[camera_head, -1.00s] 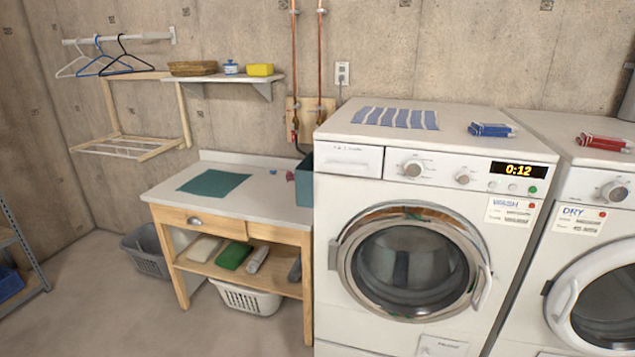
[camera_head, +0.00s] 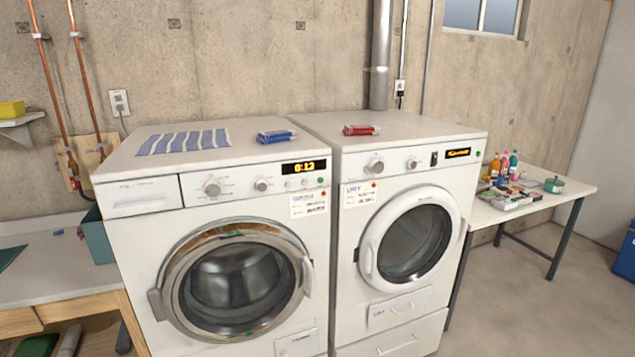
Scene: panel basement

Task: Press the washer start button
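The washer (camera_head: 130,245) is the white front-loader on the left, with a chrome-ringed round door (camera_head: 235,282) that is shut. Its control panel has two knobs, a lit display (camera_head: 304,167) reading 0:12, and small round buttons below the display. The rightmost button (camera_head: 321,181) looks green; I take it for the start button. My gripper is not in view.
The dryer (camera_head: 447,176) stands close on the right, its door shut. A striped cloth (camera_head: 184,142), a blue pack (camera_head: 276,136) and a red pack (camera_head: 360,130) lie on the machines. A worktable (camera_head: 60,285) adjoins at left; a side table (camera_head: 555,197) stands right.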

